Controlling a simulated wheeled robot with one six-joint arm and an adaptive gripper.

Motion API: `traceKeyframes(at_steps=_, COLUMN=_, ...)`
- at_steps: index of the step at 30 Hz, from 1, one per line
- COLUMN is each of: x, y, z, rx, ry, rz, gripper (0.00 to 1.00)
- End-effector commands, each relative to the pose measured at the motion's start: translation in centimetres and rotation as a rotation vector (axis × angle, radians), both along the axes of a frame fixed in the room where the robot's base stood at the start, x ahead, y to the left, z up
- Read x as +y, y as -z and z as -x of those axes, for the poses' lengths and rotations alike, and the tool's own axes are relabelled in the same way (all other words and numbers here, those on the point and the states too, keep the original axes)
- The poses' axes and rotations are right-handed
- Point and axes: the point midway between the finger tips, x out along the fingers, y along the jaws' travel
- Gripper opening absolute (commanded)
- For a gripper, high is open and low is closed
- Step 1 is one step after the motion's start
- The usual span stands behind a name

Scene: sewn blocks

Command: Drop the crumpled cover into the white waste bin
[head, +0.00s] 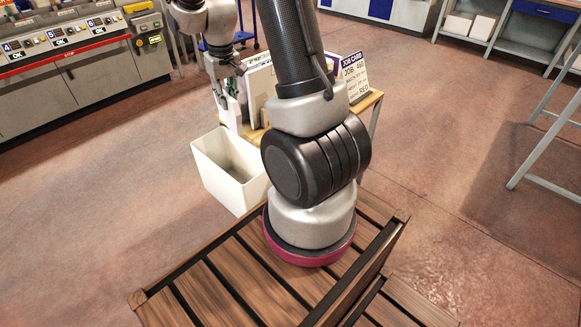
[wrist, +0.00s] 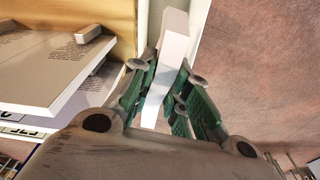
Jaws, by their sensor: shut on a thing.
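My gripper (head: 225,93) is shut on a white slab-like piece, whose pale faces (wrist: 174,45) show between the green finger pads in the wrist view. It looks flat and straight-edged there; I cannot make out any crumpling or tell whether it is the cover. In the head view the white piece (head: 231,112) hangs under my gripper, above and behind the far rim of the bin, by the table's left end. The white waste bin (head: 220,187) stands on the floor, open at the top. Its visible inside looks empty; my arm hides its right side.
A wooden table (head: 368,101) behind the bin bears upright boards (head: 261,85) and a job card (head: 354,72). In the wrist view a printed sheet or board (wrist: 60,60) with a small grey block (wrist: 88,34) lies left of my fingers. Floor left of the bin is clear.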

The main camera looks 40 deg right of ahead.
Motion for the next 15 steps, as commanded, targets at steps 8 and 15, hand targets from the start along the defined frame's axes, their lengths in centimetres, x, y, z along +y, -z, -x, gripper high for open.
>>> traceKeyframes(at_steps=8, x=0.1, y=3.5, z=0.0, rx=0.003, ry=-0.001, rz=0.000, gripper=0.00)
traceKeyframes(at_steps=15, x=0.1, y=4.9, z=0.0, rx=0.001, ry=-0.001, rz=0.000, gripper=0.00)
